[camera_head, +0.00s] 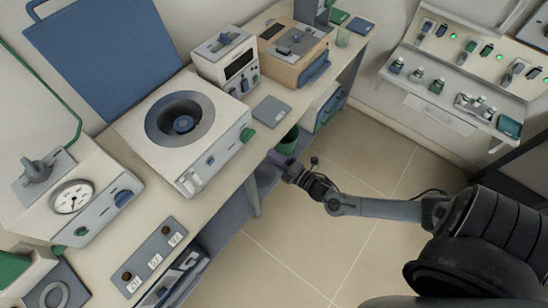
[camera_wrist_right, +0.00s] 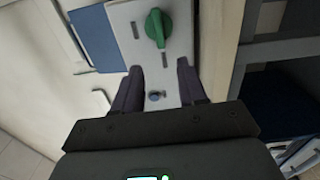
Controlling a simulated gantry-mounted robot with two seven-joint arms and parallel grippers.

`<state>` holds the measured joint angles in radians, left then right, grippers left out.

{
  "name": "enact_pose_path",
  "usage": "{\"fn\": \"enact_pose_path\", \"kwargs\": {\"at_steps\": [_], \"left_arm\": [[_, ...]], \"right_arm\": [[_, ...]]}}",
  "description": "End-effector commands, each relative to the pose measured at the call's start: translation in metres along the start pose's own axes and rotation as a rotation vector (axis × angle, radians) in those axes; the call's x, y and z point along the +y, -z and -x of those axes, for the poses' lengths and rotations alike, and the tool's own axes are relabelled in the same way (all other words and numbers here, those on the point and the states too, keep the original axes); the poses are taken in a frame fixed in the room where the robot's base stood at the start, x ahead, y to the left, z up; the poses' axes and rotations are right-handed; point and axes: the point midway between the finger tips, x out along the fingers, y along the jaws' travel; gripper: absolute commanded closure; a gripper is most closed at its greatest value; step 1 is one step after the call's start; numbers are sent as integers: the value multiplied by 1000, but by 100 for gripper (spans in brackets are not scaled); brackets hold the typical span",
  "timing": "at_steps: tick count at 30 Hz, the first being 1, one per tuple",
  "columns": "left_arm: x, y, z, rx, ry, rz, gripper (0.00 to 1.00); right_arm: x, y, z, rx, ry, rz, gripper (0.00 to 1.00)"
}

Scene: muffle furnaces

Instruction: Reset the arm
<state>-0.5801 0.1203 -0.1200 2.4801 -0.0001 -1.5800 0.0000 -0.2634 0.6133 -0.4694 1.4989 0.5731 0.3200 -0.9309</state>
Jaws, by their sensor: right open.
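My right arm reaches in from the right in the head view. Its gripper (camera_head: 281,160) hangs over the floor side of the bench, just off the bench's front edge. In the right wrist view my right gripper (camera_wrist_right: 160,80) has its two dark fingers apart, with nothing held between them. Beyond the fingertips is a pale panel with a green knob (camera_wrist_right: 157,28). A small blue button (camera_wrist_right: 155,97) shows between the fingers. My left gripper is not in either view.
The bench carries a white furnace (camera_head: 222,148) with a round opening, a gauge unit (camera_head: 72,196), a white meter box (camera_head: 226,60) and a tan device (camera_head: 294,48). A wall shelf (camera_head: 450,85) holds several small bottles. The tiled floor (camera_head: 290,250) is clear.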

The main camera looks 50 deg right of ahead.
Motion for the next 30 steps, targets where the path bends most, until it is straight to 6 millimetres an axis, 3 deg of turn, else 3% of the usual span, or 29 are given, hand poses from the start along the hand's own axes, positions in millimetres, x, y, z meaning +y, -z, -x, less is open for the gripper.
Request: {"fn": "enact_pose_path", "kwargs": {"at_steps": [9,14,16,20,26,30], "left_arm": [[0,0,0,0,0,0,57],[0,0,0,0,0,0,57],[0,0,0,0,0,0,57],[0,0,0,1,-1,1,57],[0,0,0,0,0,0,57],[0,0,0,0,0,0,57]], "right_arm": [[-1,0,1,0,3,0,58],[-16,9,16,-8,31,-24,58],[-21,21,27,-29,37,-73,58],[2,62,33,-71,37,-245,58],[30,102,36,-201,244,-640,58],[50,122,50,-297,431,-889,58]]}}
